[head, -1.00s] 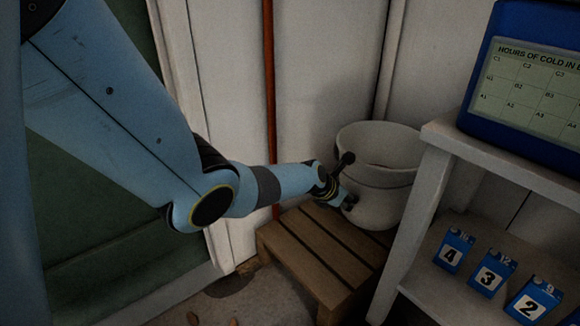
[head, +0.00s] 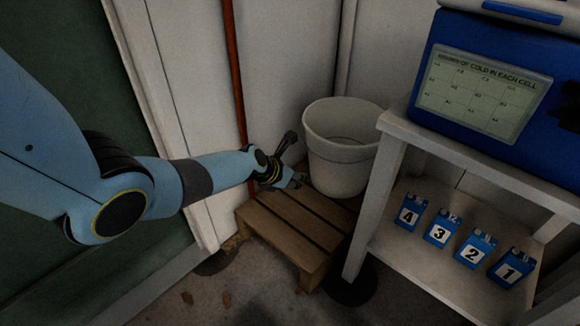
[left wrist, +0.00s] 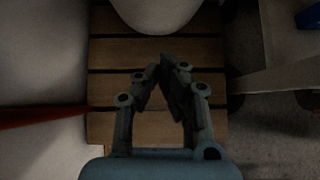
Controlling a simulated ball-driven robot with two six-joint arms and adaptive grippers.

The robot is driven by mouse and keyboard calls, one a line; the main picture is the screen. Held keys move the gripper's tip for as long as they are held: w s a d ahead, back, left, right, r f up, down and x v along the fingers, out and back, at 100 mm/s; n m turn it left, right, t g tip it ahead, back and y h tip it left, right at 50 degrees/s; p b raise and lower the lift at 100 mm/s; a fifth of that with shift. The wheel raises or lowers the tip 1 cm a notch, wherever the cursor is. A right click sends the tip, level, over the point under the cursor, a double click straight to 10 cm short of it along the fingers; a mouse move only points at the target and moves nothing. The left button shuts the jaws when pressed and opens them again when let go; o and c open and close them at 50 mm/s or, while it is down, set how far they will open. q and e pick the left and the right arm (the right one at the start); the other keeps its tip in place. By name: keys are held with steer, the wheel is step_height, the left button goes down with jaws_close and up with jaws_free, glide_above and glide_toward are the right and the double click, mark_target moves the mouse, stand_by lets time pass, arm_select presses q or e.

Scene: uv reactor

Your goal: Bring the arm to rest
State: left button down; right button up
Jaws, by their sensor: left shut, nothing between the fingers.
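My left arm comes in from the left in the head view, and its gripper (head: 296,182) is over the wooden slatted stand, close to the white bucket. In the left wrist view the two fingers of this gripper (left wrist: 168,72) meet at their tips with nothing between them, above the slats. The gripper is shut and empty. Whether it touches the bucket is hard to tell. My right gripper is not clearly in view; only a dark shape shows at the right edge of the head view.
The white bucket (head: 340,150) stands on the wooden stand (head: 290,232). A white shelf (head: 480,165) at right bears a blue box with a display panel (head: 484,92). Blue blocks numbered 4, 3, 2 and 1 (head: 441,229) sit on its lower board. A red pipe (head: 236,75) runs down the wall.

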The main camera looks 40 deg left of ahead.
arm_select(q)
steer(key=p+v, duration=0.1)
steer(key=v, duration=0.1)
steer(key=shift+s, duration=0.35)
arm_select(e)
steer(key=s+f, duration=0.1)
steer(key=s+d+f, duration=0.1)
steer(key=shift+d+f+g, duration=0.1)
steer(key=shift+f+g, duration=0.3)
